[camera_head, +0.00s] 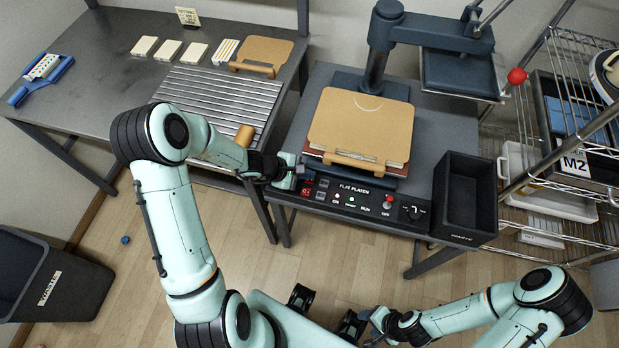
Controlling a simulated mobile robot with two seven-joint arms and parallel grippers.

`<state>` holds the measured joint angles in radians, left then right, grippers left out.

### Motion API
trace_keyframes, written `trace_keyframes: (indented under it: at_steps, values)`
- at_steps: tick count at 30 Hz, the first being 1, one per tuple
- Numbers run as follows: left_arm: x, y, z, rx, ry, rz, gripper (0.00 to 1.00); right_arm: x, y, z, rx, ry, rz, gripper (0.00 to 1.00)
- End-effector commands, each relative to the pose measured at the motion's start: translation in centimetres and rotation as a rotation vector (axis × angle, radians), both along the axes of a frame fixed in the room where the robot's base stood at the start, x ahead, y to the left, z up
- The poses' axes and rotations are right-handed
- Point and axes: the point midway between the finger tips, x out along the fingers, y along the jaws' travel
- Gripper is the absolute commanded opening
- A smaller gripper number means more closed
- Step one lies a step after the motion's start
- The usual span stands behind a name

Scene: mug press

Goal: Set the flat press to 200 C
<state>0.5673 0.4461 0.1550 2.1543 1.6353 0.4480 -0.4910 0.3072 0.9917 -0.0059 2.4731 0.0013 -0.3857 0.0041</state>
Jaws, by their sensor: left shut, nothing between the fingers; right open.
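The flat press has a black front panel (350,196) labelled "FLAT PLATEN". Near its left end is a small red-lit display (306,191), whose digits are too small to read. Further right are indicator lamps, one lit green, a red-tipped switch (388,203) marked OFF, and a round knob (414,213). A tan board (360,125) lies on the press bed. My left gripper (297,171) is shut and empty at the panel's left end, just above the display; contact cannot be told. My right gripper (376,328) is open and empty, low in front of the press table.
The upper platen (460,72) is swung aside to the right. A black bin (468,195) stands right of the panel, beside a wire rack (560,110). The left table (110,70) carries white blocks, a slatted rack and a blue tool.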

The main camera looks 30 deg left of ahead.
Motion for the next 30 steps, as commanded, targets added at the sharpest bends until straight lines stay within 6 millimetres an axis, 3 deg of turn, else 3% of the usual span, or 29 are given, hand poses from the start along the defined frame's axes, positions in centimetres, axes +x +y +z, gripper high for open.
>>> trace_keyframes:
  at_steps: [17,30]
  values:
    - [0.1,0.0,5.0,0.001,-0.003,0.0,0.0,1.7,0.0,3.1,0.0,-0.019,0.0,0.53]
    - [0.0,0.0,5.0,0.0,0.0,0.0,0.0,1.6,0.0,3.1,0.0,-0.019,0.0,0.53]
